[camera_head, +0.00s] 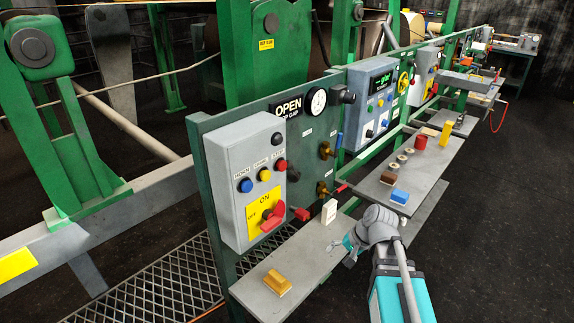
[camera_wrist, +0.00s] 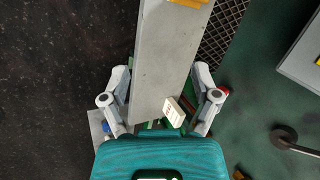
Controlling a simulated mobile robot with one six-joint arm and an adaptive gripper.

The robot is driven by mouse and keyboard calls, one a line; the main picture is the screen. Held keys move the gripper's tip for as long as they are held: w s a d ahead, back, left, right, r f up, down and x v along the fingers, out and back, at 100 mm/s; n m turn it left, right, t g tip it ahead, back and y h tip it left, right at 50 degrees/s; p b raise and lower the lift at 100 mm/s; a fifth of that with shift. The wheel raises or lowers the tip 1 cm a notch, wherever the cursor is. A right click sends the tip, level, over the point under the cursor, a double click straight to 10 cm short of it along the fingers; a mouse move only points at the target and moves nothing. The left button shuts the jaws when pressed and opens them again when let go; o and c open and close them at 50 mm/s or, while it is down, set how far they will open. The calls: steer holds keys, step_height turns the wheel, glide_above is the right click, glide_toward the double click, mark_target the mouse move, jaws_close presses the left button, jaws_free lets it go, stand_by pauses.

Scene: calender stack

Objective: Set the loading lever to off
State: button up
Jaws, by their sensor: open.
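I cannot tell which part is the loading lever, as no label naming it is legible. My gripper (camera_head: 350,246) is low over the near grey shelf, right of the box and apart from these handles. In the wrist view my gripper (camera_wrist: 161,74) is open, its fingers spread on either side of the shelf.
The near shelf (camera_head: 300,258) holds a white block (camera_head: 329,212), close to my gripper, and a yellow block (camera_head: 277,282). A second shelf (camera_head: 405,172) carries blue, brown and yellow blocks and several rings. Dark floor at the right is clear.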

steer(key=w+a+r+m+t+y, duration=0.3)
steer(key=w+a+r+m+y, duration=0.25)
steer(key=w+r, duration=0.25)
steer(key=m+t+y+p, duration=0.1)
steer(key=m+t+y, duration=0.2)
steer(key=m+y, duration=0.35)
glide_toward(293, 166)
steer(key=s+d+h, duration=0.1)
steer(key=d, duration=0.1)
steer(key=shift+s+r, duration=0.2)
steer(key=shift+r, duration=0.2)
steer(key=shift+w+a, duration=0.1)
steer(key=x, duration=1.3)
steer(key=shift+w+a, duration=0.2)
steer(key=shift+a, duration=0.05)
jaws_close()
